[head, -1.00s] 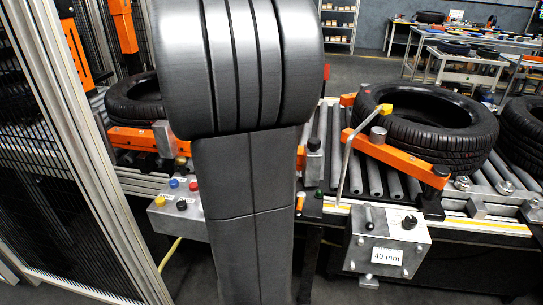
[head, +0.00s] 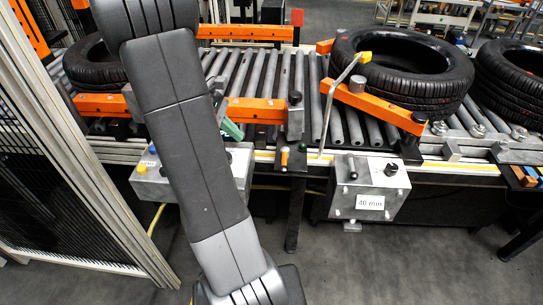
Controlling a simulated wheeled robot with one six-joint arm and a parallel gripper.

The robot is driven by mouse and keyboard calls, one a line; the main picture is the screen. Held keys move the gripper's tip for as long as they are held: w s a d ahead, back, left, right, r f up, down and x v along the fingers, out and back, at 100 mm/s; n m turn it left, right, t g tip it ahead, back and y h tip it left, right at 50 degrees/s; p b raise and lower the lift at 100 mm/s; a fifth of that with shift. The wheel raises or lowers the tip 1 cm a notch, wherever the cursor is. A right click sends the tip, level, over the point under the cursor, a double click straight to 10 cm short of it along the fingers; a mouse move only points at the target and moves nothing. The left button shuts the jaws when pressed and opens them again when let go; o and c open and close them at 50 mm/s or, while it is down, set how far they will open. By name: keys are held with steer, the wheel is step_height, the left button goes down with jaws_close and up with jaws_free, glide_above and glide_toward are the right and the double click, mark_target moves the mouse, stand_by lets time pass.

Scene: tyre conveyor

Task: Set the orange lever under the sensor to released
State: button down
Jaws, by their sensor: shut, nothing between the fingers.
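The orange lever (head: 285,157) is a small handle on a dark plate at the front edge of the conveyor, standing roughly upright. The sensor, a grey block with a dark round top (head: 295,117), is just above and behind it. A green knob (head: 302,147) sits right of the lever. My gripper (head: 232,130) shows only as teal-green tips past the right side of my arm. It is shut and empty, left of the lever and apart from it in the picture. The rest of it is hidden behind my arm.
A tyre (head: 400,55) lies on the rollers. A button box (head: 150,185) and mesh fence (head: 60,180) are at left.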

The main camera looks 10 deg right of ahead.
mark_target(284, 161)
steer(key=d+r+x, duration=0.1)
steer(key=d+x, duration=0.1)
steer(key=x, duration=1.1)
steer(key=shift+s+r+p, duration=0.4)
steer(key=shift+p, duration=0.05)
